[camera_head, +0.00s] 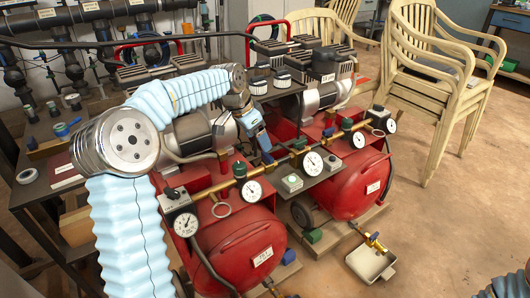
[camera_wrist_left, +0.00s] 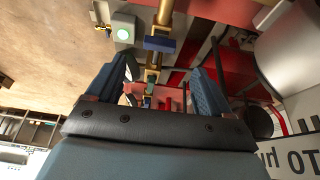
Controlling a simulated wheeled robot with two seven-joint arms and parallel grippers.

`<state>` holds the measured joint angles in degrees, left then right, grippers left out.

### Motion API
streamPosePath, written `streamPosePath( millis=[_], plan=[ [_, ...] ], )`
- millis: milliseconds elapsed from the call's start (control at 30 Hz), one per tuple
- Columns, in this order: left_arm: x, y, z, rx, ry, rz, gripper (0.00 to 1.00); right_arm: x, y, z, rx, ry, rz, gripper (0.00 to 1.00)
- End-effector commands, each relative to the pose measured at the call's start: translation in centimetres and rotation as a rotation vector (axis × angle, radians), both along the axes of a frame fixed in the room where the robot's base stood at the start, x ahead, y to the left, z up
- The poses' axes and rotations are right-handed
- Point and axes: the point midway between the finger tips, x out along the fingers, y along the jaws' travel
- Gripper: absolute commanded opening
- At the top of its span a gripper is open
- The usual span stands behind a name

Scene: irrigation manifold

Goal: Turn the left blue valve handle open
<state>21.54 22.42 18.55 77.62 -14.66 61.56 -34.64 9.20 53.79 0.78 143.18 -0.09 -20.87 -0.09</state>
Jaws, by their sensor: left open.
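The blue valve handle (camera_wrist_left: 160,43) shows in the left wrist view as a short dark blue bar lying across the brass pipe (camera_wrist_left: 165,14). It is just beyond my left fingertips, roughly between their lines, with no contact visible. My left gripper (camera_wrist_left: 160,72) is open and empty, its two blue fingers pointing at the pipe. In the head view my left gripper (camera_head: 262,143) is above the middle of the brass manifold (camera_head: 240,170), and I cannot make out the handle there. My right gripper is not in view; only my right sleeve shows at the bottom right corner.
Pressure gauges (camera_head: 313,162) line the manifold above red tanks (camera_head: 235,250). A grey box with a lit green button (camera_head: 292,182) sits close to the right of my gripper. Plastic chairs (camera_head: 440,75) stand at the back right. A tray (camera_head: 371,262) lies on open floor.

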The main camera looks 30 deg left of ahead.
Motion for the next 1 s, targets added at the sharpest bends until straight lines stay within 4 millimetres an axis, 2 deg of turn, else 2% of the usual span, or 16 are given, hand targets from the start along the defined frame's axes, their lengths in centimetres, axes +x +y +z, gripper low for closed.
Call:
streamPosePath(
  millis=[100, 300, 500, 767, 1000],
  plan=[
    [0.9, -0.6, -2.7, -0.002, 0.002, 0.000, 0.81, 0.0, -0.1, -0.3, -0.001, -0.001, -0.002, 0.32],
    [2.1, -1.2, -5.8, -0.001, 0.000, 0.000, 0.81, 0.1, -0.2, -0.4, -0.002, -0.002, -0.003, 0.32],
    [2.5, -1.5, -7.1, -0.001, -0.001, 0.001, 0.81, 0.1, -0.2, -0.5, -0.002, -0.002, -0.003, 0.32],
    [2.6, -1.5, -7.1, -0.001, -0.001, 0.001, 0.81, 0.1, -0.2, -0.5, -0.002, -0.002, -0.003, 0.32],
    [2.6, -1.5, -7.1, -0.001, -0.002, 0.001, 0.44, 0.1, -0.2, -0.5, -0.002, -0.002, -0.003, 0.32]
  ],
)
